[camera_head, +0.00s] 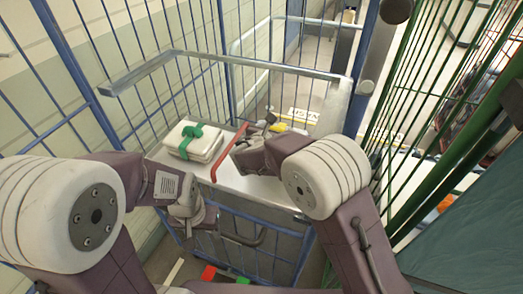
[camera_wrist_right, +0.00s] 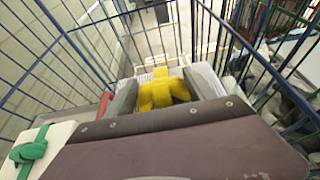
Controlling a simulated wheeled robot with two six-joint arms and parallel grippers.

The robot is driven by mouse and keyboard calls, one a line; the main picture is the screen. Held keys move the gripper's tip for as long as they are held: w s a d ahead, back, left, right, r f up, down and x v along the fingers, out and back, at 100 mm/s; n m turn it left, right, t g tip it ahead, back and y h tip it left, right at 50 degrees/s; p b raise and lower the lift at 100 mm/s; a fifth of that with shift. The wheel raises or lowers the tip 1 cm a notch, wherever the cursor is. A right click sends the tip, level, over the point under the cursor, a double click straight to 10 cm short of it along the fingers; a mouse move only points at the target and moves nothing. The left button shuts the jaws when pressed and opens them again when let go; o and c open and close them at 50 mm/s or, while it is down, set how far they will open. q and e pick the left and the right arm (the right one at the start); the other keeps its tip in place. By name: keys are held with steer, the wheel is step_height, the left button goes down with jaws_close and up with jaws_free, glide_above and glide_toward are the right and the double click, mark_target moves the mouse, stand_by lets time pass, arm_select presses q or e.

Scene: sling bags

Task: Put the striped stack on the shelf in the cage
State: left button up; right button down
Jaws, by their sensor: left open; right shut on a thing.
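The striped stack (camera_wrist_right: 160,92) has a yellow strap and knot, with grey-white edges showing in the right wrist view. My right gripper (camera_wrist_right: 166,94) is shut on it, one finger on each side. In the head view the yellow strap (camera_head: 279,127) shows beyond my right wrist, over the far right part of the shelf. The rest of the stack is mostly hidden there, and I cannot tell whether it touches the shelf. The grey shelf (camera_head: 262,188) lies inside the blue wire cage (camera_head: 226,75). My left gripper (camera_head: 203,217) is open and empty, low at the shelf's front.
A white stack with a green strap (camera_head: 196,141) sits on the shelf's left part. A red bar (camera_head: 228,153) stands between it and my right wrist. A grey metal rail (camera_head: 250,64) crosses the cage. A green wire cage (camera_head: 420,120) stands close on the right.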

steer(key=s+a+f, duration=0.2)
steer(key=s+a, duration=0.1)
steer(key=shift+s+f, duration=0.1)
steer(key=shift+s, duration=0.05)
step_height(320, 180, down, 4)
steer(key=shift+d+r+p, duration=0.15)
steer(key=shift+r+p, duration=0.05)
steer(key=shift+p, duration=0.1)
steer(key=shift+f, duration=0.25)
steer(key=shift+c, duration=1.6)
jaws_free()
